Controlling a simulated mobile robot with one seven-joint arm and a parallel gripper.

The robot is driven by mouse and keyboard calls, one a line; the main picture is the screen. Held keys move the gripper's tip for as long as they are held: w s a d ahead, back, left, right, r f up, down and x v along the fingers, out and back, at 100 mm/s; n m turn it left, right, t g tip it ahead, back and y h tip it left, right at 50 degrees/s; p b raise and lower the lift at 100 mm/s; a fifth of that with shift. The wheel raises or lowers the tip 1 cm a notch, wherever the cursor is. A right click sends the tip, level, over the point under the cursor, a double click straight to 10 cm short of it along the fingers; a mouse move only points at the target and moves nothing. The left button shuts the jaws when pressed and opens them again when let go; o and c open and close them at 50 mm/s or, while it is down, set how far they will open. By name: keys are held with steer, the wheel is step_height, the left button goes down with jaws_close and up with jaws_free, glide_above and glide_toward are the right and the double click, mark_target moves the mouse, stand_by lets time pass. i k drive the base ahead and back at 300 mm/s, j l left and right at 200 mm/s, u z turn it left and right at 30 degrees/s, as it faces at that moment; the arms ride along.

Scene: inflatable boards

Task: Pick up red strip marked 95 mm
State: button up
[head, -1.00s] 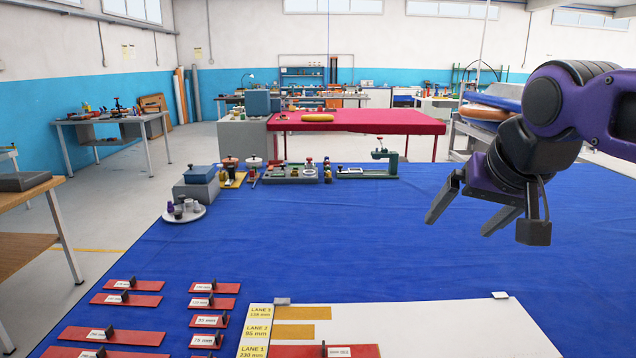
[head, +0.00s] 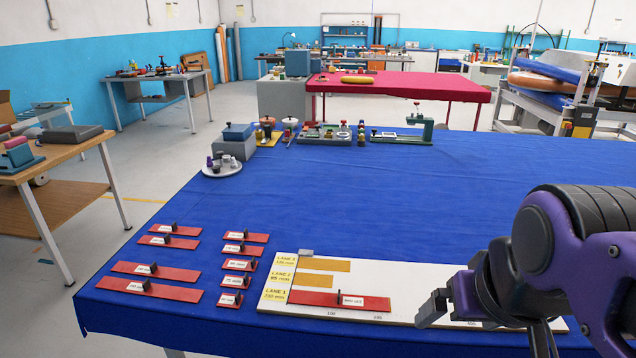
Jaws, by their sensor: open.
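Short red strips with white labels and dark upright grips lie in the right column at the table's left front. The label on the middle one (head: 239,265) may read 95 mm, but the print is too small to be sure. Shorter strips (head: 235,281) and (head: 230,299) lie in front of it. Longer strips (head: 246,237) and (head: 244,249) lie behind it. My gripper (head: 438,308) is open and empty over the right part of the white lane board, well right of these strips. Its far finger is partly hidden.
The white board (head: 420,275) has yellow lane labels, two ochre bars and a long red strip (head: 340,300) in lane 1. Longer red strips (head: 155,272) form the left column. A round tray (head: 222,170) and tools stand at the back left. The blue cloth (head: 380,190) is clear mid-table.

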mark_target(229, 264)
steer(key=u, duration=1.1)
steer(key=i+j+z, duration=0.25)
steer(key=j, duration=0.35)
steer(key=i+j+z, duration=0.1)
steer(key=i+j, duration=0.15)
steer(key=i+j+z, duration=0.15)
steer(key=j, duration=0.3)
steer(key=i+j+z, duration=0.1)
steer(key=j, duration=0.2)
steer(key=k+u, duration=0.35)
steer(key=i+z, duration=0.3)
steer(key=k, duration=0.05)
